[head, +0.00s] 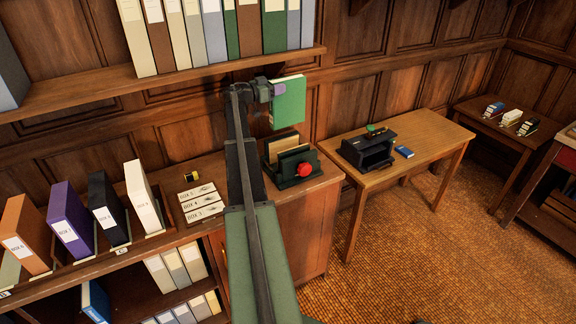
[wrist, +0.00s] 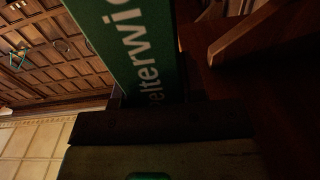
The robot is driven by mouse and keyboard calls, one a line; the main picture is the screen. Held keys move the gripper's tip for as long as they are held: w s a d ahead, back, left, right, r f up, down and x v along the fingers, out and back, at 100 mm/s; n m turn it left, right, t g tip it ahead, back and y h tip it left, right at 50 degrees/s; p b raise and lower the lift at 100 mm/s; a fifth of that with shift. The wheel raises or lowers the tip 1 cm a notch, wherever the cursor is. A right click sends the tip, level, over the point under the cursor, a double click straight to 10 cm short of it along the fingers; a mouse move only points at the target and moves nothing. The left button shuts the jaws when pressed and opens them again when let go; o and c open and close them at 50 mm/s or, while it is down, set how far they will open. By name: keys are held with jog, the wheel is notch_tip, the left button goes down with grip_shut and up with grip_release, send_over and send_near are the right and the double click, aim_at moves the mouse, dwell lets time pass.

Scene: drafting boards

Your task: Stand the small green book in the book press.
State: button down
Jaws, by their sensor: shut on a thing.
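The small green book (head: 290,104) is in my gripper (head: 273,90), held upright in the air in front of the panelled wall. In the wrist view the green book (wrist: 125,42) shows large white lettering on its cover, close to the dark jaw. The book press (head: 284,182) is dark green with a red knob and stands on the cabinet top below the book. Tan and cream upright pieces show in the press. The book is above the press and apart from it. My arm passes just left of the press.
A shelf of binders (head: 200,68) runs above, left of the book. A wooden table (head: 437,137) at right bears a black device (head: 368,149) and a blue book (head: 404,152).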

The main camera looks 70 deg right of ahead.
notch_tip(320, 180, down, 20)
jog(key=b, duration=2)
jog(key=shift+s+a, duration=0.2)
jog(key=shift+s, duration=0.05)
jog(key=c, duration=0.7)
grip_release()
jog(key=shift+f, duration=0.1)
jog(key=v, duration=1.2)
jog(key=shift+w, duration=0.15)
